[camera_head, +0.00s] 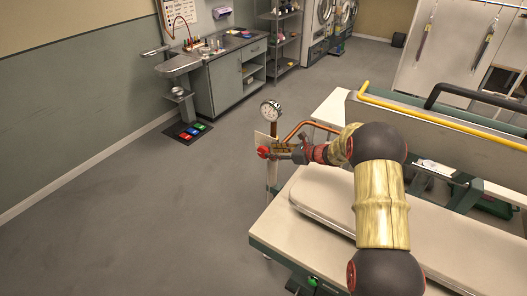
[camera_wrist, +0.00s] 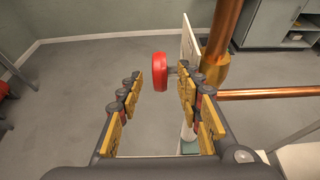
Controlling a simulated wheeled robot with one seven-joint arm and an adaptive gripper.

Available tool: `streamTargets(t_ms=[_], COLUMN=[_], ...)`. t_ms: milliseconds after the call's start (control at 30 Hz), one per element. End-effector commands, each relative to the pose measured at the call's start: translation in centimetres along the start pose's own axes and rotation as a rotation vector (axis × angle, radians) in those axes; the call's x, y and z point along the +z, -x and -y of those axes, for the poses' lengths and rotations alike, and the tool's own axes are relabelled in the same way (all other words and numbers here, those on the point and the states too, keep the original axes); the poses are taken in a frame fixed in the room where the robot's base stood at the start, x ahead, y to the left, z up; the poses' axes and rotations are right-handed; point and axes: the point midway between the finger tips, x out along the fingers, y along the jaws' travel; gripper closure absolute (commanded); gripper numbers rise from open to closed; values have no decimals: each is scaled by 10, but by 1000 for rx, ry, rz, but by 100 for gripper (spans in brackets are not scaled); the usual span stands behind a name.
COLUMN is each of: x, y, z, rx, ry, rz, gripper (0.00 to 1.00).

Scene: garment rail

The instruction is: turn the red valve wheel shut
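The red valve wheel (camera_wrist: 160,72) shows edge-on in the wrist view, on a short stem beside a thick copper pipe (camera_wrist: 222,45). The wheel also shows in the head view (camera_head: 263,152), at the left end of my arm. My gripper (camera_wrist: 162,82) is open, with one yellow-padded finger on each side of the wheel in the picture. A gap shows between the wheel and both fingers. I cannot tell how far the wheel lies beyond the fingertips. In the head view my gripper (camera_head: 280,150) is small, close to the wheel.
A round gauge (camera_head: 270,110) stands above the valve. A pale pressing table (camera_head: 275,225) lies below my arm, with a padded board on it. A curved copper pipe (camera_head: 310,124) runs beside the valve.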

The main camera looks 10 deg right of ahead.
Motion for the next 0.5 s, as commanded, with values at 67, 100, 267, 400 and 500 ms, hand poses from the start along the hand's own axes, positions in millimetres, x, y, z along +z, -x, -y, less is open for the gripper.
streamTargets(t_ms=[67,100,267,400,500], x=[-2,-2,-1,-1,-1], y=[-14,-21,-44,-55,-59], z=[-1,-1,-1,-1,-1], rx=[2,2,3,1,1], ry=[-1,0,2,1,0], rz=[-2,-2,-2,-2,-2], gripper=[64,64,64,64,64])
